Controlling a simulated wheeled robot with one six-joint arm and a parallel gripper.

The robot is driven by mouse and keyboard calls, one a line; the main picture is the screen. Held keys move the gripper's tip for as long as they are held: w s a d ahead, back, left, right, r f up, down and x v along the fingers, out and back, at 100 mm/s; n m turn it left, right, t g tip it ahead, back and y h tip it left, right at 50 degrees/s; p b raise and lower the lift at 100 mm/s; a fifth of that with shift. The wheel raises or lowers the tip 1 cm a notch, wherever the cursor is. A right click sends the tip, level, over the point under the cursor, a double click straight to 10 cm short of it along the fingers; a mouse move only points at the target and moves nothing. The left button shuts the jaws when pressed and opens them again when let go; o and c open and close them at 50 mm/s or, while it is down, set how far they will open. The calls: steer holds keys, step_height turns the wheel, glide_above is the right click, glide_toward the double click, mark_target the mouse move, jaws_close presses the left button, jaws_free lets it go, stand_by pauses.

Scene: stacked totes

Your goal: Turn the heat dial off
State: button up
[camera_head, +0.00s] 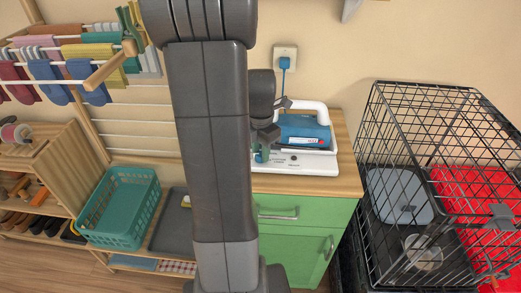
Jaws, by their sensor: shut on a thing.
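A white and blue appliance (318,165) sits on the wooden top of a green cabinet. It has a white handle loop and a small label on its blue body. My gripper (265,148) is at the left end of the appliance, beside my dark arm. It is shut on a small blue part there, which looks like the heat dial (259,157). The arm and gripper cover much of that end, so the dial's setting cannot be read.
A blue plug (285,63) is in the wall outlet behind. The green cabinet (290,215) stands below. A wire crate (440,170) is at the right. A teal basket (122,207) and a drying rack (75,65) are at the left.

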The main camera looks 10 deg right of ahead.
mark_target(260, 154)
steer(key=o, duration=1)
step_height(260, 154, up, 14)
steer(key=shift+f, duration=0.1)
step_height(260, 154, down, 14)
steer(key=shift+r, duration=0.1)
stand_by(0.5)
